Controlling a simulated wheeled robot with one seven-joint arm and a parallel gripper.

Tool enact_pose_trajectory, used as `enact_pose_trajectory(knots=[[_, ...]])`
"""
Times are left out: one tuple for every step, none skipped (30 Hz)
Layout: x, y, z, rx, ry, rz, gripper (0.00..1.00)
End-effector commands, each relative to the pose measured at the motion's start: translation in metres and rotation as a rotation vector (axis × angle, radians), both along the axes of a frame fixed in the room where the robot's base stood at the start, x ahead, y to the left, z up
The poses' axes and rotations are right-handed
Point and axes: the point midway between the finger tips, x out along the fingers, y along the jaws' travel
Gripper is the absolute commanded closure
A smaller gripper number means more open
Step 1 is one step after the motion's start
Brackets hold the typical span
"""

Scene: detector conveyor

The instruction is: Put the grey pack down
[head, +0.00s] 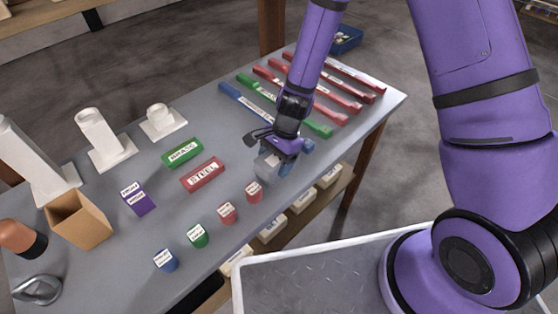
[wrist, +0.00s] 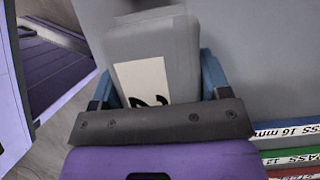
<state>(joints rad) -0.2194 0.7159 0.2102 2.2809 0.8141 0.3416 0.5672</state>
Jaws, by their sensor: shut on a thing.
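My gripper (head: 280,152) is over the right part of the grey table (head: 225,130), near its front edge. It is shut on the grey pack (head: 268,167), a small block below the fingers. In the wrist view the grey pack (wrist: 160,60) has a white label with a dark mark, partly covered by the gripper's dark bar. Blue finger parts (wrist: 212,75) flank the pack. I cannot tell whether its underside touches the table.
A red STEEL block (head: 203,174) and green block (head: 182,152) lie left of my gripper. Small labelled blocks, such as the red one (head: 254,191), line the front. Long coloured bars (head: 325,80) lie at the back right. An open cardboard box (head: 80,222) stands at left.

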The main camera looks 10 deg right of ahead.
Motion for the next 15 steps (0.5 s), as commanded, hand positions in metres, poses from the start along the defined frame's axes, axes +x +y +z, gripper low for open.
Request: enact_pose_trajectory(knots=[[-0.0003, 0.0024, -0.0033, 0.001, 0.001, 0.001, 0.67], [-0.0002, 0.0031, -0.0041, 0.001, 0.001, 0.002, 0.67], [-0.0001, 0.0035, -0.0045, 0.001, 0.0, 0.002, 0.67], [0.0001, 0.0036, -0.0045, 0.001, 0.0, 0.002, 0.67], [0.0001, 0.0034, -0.0044, 0.0, -0.001, 0.002, 0.67], [0.0001, 0.0034, -0.0043, 0.001, -0.001, 0.001, 0.67], [0.0001, 0.0034, -0.0043, 0.001, -0.001, 0.001, 0.67], [0.0001, 0.0032, -0.0042, 0.001, -0.001, 0.001, 0.67], [0.0001, 0.0033, -0.0043, 0.0, -0.001, 0.002, 0.67], [0.0001, 0.0032, -0.0045, 0.0, -0.001, 0.002, 0.67], [0.0001, 0.0031, -0.005, 0.001, 0.0, 0.001, 0.67], [0.0001, 0.0031, -0.006, 0.001, 0.0, 0.001, 0.67], [0.0002, 0.003, -0.0068, 0.001, 0.0, 0.001, 0.67], [0.0002, 0.003, -0.0068, 0.0, 0.0, 0.001, 0.25], [0.0002, 0.0029, -0.0066, 0.0, 0.0, 0.001, 0.16]])
